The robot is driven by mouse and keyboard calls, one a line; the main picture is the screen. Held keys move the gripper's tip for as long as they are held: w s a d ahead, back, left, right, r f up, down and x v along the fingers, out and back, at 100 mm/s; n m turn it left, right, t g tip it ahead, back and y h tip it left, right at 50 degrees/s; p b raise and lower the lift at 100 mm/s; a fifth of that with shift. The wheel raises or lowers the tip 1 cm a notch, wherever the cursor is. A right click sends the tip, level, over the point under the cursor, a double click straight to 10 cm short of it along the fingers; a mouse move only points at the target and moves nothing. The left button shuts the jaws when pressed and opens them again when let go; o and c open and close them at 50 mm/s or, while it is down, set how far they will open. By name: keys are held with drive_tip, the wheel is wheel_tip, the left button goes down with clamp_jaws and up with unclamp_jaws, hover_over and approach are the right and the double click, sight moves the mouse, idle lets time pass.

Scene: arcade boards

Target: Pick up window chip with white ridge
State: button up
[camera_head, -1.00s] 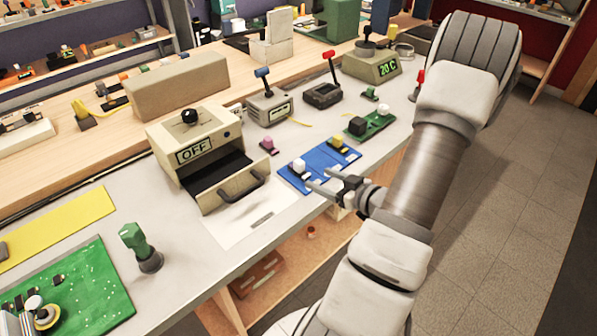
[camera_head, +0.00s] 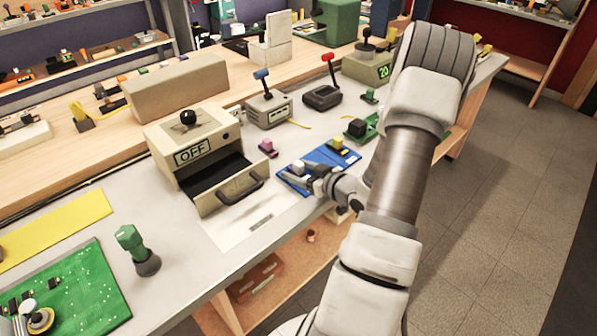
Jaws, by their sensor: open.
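A small chip with a white top (camera_head: 298,166) sits on the left part of the blue board (camera_head: 322,158); it looks like the one with the white ridge, but it is too small to make out a window. My gripper (camera_head: 297,177) is open, its fingertips over the blue board just at the front of this chip. I cannot tell whether they touch it. The fingers hide part of the board and the chip's lower front. A chip with a yellow top (camera_head: 338,145) sits on the right part of the same board.
A beige machine marked OFF (camera_head: 200,160) with an open drawer stands left of the blue board. A pink chip (camera_head: 267,148) lies between them. A green board (camera_head: 362,129) with a black block is at the right, partly behind my arm. Lever boxes (camera_head: 268,108) stand behind.

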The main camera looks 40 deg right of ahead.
sight(302, 163)
clamp_jaws()
idle(0.3)
drive_tip(key=shift+r, duration=0.5)
drive_tip(key=r, duration=0.1)
drive_tip(key=r+p, duration=0.1)
drive_tip(key=r, duration=0.2)
drive_tip(key=shift+s+d+p, duration=0.3)
drive_tip(key=shift+d, duration=0.05)
drive_tip(key=s+d+r+p, duration=0.2)
drive_tip(key=s+d+r, duration=0.4)
drive_tip(key=s+d, duration=0.1)
drive_tip(key=shift+s+d, duration=0.2)
drive_tip(key=shift+s, duration=0.3)
